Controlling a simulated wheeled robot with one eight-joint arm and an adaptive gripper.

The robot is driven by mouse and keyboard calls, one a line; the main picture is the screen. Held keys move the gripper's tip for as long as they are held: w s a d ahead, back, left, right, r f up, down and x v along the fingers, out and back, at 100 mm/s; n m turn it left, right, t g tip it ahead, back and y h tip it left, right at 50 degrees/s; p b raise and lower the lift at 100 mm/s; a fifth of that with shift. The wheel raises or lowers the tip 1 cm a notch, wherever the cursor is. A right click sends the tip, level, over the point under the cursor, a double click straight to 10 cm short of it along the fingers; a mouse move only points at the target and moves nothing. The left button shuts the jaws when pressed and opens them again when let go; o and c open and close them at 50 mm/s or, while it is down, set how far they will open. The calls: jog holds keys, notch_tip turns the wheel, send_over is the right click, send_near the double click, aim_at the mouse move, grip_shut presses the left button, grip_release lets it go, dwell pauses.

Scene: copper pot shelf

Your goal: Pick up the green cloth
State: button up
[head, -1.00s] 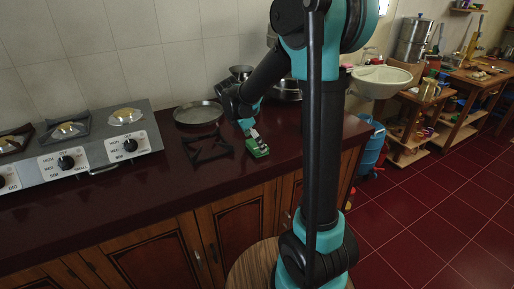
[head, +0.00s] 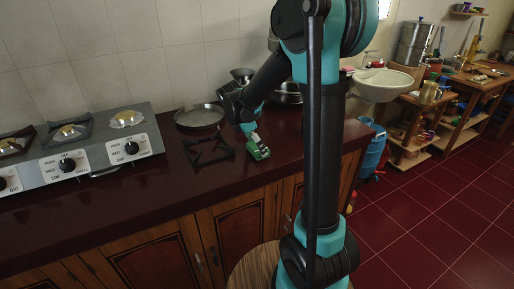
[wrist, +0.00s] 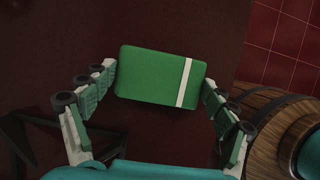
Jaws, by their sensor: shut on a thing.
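The green cloth (wrist: 150,76) is a folded, flat block with a white stripe near its right end in the wrist view. It also shows in the head view (head: 260,154), at the front part of the dark red counter. My gripper (wrist: 159,80) has one finger against each short end of the cloth and is shut on it. In the head view my gripper (head: 254,142) comes down on the cloth from above and hides part of it. I cannot tell whether the cloth touches the counter or is slightly raised.
A black metal stand (head: 209,151) lies left of the cloth, with a round pan (head: 199,116) behind it. A stove (head: 90,155) stands further left. A wooden barrel (wrist: 268,130) is below the counter's edge. The front left counter is clear.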

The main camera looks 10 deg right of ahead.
notch_tip(320, 180, up, 20)
dwell(0.4)
jog(key=shift+f, duration=0.1)
